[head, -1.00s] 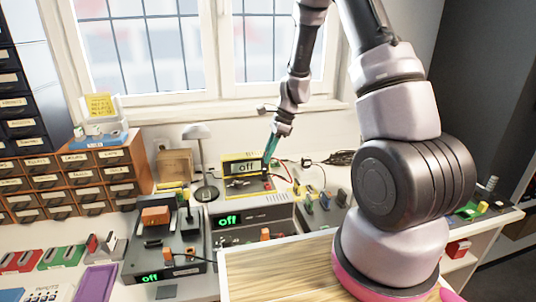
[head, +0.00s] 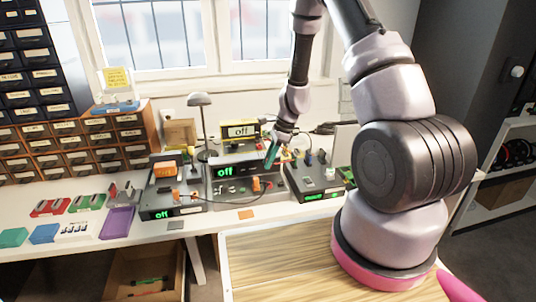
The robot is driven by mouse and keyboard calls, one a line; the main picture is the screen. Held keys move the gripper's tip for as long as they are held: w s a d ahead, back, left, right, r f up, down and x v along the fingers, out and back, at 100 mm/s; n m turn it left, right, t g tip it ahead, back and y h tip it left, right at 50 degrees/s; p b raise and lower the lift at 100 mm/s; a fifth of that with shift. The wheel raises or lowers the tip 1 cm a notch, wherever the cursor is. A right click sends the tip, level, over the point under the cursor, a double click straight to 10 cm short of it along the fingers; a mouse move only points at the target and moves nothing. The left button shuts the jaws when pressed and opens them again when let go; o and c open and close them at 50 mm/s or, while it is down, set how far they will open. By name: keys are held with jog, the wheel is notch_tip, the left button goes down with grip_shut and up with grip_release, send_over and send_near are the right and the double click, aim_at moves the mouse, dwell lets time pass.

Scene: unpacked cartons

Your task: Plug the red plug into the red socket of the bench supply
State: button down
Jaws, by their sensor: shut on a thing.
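My gripper (head: 271,157), with teal fingers, points down over the instruments at the back of the bench. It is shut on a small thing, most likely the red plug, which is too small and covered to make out. Just left of it and below is a dark grey unit (head: 240,172) with a green "off" display. Behind that stands a yellow-framed unit (head: 240,131), also reading "off". I cannot tell which of these is the bench supply. The red socket cannot be made out, and I cannot tell whether the plug touches one.
A grey unit (head: 160,200) with an orange block stands at left, and another unit (head: 315,183) with coloured plugs at right. A desk lamp (head: 201,125) stands behind. A dark cable crosses the front. Drawers and coloured trays fill the left; a wooden top (head: 275,265) is nearest me.

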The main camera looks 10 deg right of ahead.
jog(key=shift+s+f, duration=0.15)
jog(key=shift+f, duration=0.1)
notch_tip(320, 180, down, 2)
jog(key=shift+f, duration=1.6)
jog(key=shift+f, duration=0.7)
dwell(1.1)
jog(key=c, duration=0.7)
grip_release()
jog(key=shift+r, duration=0.1)
